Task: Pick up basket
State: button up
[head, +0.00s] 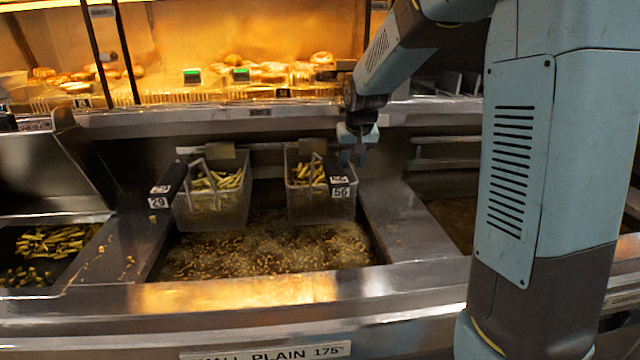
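Two wire fry baskets with pale fries hang side by side at the back of the middle fryer vat. The left basket (225,207) has a dark handle with a tag reading 29. The right basket (320,205) has a dark handle with a tag reading 56. My gripper (354,158) points down at the upper right edge of the right basket, close to its rim. I cannot tell whether it touches the basket. The fingers are small and dark here, so their opening is unclear.
The vat (385,250) holds bubbling oil with bits floating in it. A tray of loose fries (50,240) is at the left. A lit shelf of food (270,72) runs along the back. Another vat (455,215) lies right, partly behind my arm.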

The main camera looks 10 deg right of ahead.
aim_at(350, 174)
jog(key=shift+x, duration=3.05)
jog(key=shift+r, duration=0.1)
jog(key=shift+c, duration=0.2)
grip_shut()
